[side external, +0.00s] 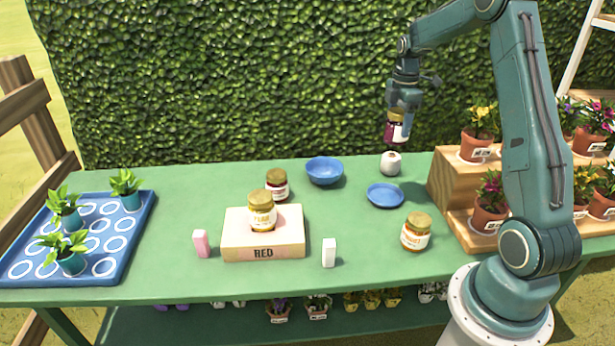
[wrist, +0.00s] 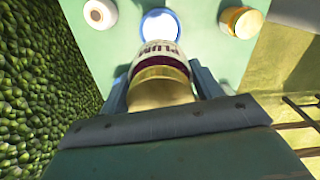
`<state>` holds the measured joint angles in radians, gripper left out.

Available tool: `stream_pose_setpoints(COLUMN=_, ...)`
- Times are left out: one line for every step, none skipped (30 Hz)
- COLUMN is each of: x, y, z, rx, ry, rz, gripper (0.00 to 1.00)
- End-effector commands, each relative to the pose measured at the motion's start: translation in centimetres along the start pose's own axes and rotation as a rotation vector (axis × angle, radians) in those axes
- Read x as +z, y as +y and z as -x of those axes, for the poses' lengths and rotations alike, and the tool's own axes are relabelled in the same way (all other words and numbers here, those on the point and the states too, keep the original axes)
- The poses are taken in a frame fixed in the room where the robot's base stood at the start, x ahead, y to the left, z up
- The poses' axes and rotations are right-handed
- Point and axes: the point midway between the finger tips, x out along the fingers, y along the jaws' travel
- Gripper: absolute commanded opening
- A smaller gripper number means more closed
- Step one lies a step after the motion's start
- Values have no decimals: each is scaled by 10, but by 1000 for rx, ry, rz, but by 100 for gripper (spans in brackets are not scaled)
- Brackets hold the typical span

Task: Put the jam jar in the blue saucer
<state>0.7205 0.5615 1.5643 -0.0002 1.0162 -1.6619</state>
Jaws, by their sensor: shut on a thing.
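My gripper (side external: 403,112) is shut on a jam jar (side external: 397,132) with dark purple contents, high above the back right of the table. In the wrist view the jar (wrist: 158,62) has a gold lid and a label reading PLUM; its lid end is between my fingers. The blue saucer (side external: 386,196) lies empty and flat on the table, below the held jar and apart from it. In the wrist view a pale, blue-edged disc, apparently the saucer (wrist: 160,24), shows just beyond the jar, which partly hides it.
A white round pot (side external: 390,164) stands behind the saucer, and a blue bowl (side external: 324,172) to its left. Another jar (side external: 416,233) stands in front. A dark red jar (side external: 277,185) is near a RED block (side external: 263,240) bearing a jar (side external: 262,214). Wooden flower steps (side external: 450,190) stand right.

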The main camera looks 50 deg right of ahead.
Motion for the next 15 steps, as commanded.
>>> stream_pose_setpoints(x=1, y=1, z=1, rx=2, ry=0, rz=-1, gripper=26)
stream_pose_setpoints(x=1, y=1, z=1, rx=2, ry=0, rz=-1, gripper=26)
stream_pose_setpoints(x=0, y=1, z=0, rx=2, ry=0, rz=-1, gripper=26)
stream_pose_setpoints(x=0, y=1, z=0, rx=2, ry=0, rz=-1, gripper=26)
stream_pose_setpoints(x=0, y=1, z=-1, rx=2, ry=0, rz=-1, gripper=26)
stream_pose_setpoints(x=0, y=1, z=-3, rx=2, ry=0, rz=0, gripper=26)
stream_pose_setpoints(x=0, y=1, z=-5, rx=2, ry=0, rz=0, gripper=26)
stream_pose_setpoints(x=0, y=1, z=-7, rx=2, ry=0, rz=0, gripper=26)
stream_pose_setpoints(x=0, y=1, z=-11, rx=1, ry=0, rz=0, gripper=26)
stream_pose_setpoints(x=0, y=0, z=-14, rx=1, ry=0, rz=0, gripper=26)
stream_pose_setpoints(x=0, y=0, z=-18, rx=1, ry=0, rz=0, gripper=26)
stream_pose_setpoints(x=0, y=0, z=-24, rx=-1, ry=0, rz=0, gripper=26)
stream_pose_setpoints(x=0, y=0, z=-29, rx=-2, ry=0, rz=0, gripper=26)
stream_pose_setpoints(x=0, y=0, z=-34, rx=-1, ry=0, rz=0, gripper=26)
stream_pose_setpoints(x=0, y=0, z=-41, rx=-1, ry=0, rz=0, gripper=26)
